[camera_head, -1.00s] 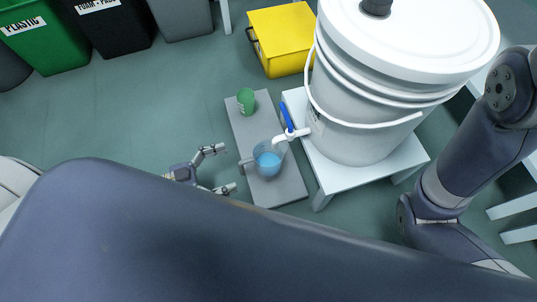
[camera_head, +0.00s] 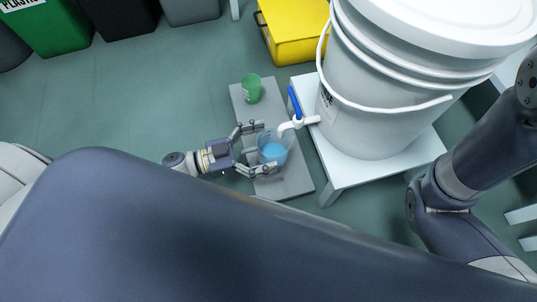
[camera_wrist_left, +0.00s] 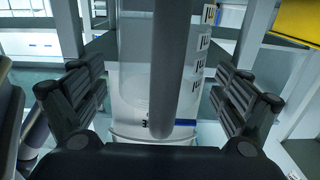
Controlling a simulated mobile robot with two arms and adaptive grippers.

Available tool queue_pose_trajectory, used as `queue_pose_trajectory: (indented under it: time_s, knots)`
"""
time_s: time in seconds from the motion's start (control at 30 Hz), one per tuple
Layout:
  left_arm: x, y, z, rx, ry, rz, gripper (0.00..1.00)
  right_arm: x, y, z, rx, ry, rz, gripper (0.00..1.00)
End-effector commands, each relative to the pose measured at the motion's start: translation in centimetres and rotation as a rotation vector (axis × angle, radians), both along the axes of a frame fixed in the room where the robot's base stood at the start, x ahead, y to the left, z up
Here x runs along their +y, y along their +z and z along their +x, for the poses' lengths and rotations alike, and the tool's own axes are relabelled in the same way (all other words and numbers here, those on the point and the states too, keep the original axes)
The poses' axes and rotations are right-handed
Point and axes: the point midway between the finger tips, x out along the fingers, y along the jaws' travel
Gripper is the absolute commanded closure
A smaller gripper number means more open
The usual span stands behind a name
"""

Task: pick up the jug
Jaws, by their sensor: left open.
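The jug (camera_head: 273,152) is clear with blue liquid in it and stands upright on a grey slab (camera_head: 296,184), under the bucket's white spout (camera_head: 297,125). My left gripper (camera_head: 266,149) is open, with one finger on either side of the jug's near-left side. In the left wrist view a grey upright bar, apparently the jug's handle (camera_wrist_left: 166,70), stands between the open fingers, with the clear, marked jug wall behind it. I cannot tell whether the fingers touch the jug. My right gripper is out of the picture.
A large white lidded bucket (camera_head: 375,120) stands on a white stand (camera_head: 345,180) close to the jug's right. The spout has a blue lever (camera_head: 294,101). A green cup (camera_head: 251,88) stands on the slab beyond the jug. A yellow box (camera_head: 295,35) and bins (camera_head: 55,28) are farther back.

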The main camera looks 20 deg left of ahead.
Motion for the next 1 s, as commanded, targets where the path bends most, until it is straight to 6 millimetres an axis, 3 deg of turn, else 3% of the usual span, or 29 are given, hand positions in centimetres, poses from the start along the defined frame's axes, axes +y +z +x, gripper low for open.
queue_pose_trajectory:
  time_s: [0.33, 0.5, 0.6, 1.0]
  knots:
    - [-0.75, 0.07, 0.50, 0.001, 0.000, -0.001, 0.08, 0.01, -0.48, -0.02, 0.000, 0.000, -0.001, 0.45]
    - [-0.73, 0.05, 0.49, 0.000, 0.000, 0.000, 0.46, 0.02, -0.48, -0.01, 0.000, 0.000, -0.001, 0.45]
    - [-0.72, 0.05, 0.49, 0.000, 0.000, 0.000, 0.64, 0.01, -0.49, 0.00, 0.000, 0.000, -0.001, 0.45]
    - [-0.72, 0.21, 0.51, -0.001, 0.000, 0.000, 0.64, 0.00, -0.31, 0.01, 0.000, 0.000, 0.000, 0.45]
